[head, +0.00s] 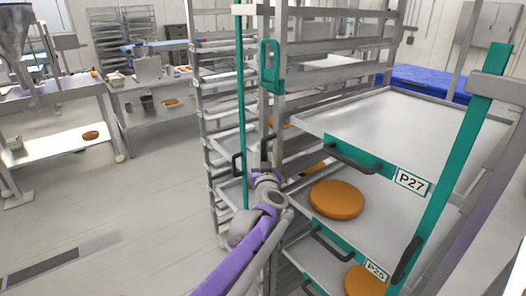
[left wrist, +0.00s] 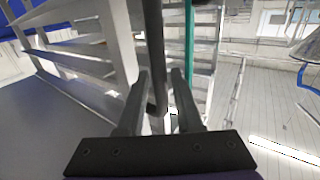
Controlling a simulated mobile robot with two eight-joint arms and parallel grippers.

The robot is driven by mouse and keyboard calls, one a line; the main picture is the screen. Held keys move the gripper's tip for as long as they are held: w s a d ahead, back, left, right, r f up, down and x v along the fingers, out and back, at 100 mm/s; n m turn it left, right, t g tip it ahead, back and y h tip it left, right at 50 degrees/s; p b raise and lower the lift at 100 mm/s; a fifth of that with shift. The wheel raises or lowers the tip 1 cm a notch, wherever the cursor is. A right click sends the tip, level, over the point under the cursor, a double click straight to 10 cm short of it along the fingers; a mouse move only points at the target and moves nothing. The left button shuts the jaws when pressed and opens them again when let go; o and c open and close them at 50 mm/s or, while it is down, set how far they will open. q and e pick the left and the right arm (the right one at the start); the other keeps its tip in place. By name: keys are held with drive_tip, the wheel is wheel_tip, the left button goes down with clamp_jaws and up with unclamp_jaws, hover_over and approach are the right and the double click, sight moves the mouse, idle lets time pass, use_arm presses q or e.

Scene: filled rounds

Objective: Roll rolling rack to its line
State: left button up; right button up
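A tall metal rolling rack (head: 278,110) with green trim fills the middle and right of the head view. Its trays carry green fronts, dark handles and labels P27 (head: 412,182) and P25 (head: 376,269). Round orange-brown loaves (head: 337,199) sit on the trays. My left gripper (head: 266,172) is at the rack's left front post, by a dark upright handle. In the left wrist view its two fingers (left wrist: 160,78) stand apart on either side of the dark bar (left wrist: 154,40), with a gap at the right finger. Firm contact is not visible. My right gripper is out of view.
Steel work tables (head: 150,84) stand at the back left, with a loaf on a low shelf (head: 90,135). Pale floor (head: 130,190) lies open left of the rack. A dark floor strip (head: 40,265) is at the lower left. A blue-covered surface (head: 425,80) is behind the rack.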

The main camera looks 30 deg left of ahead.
use_arm(q)
drive_tip(key=shift+x, duration=2.3)
clamp_jaws()
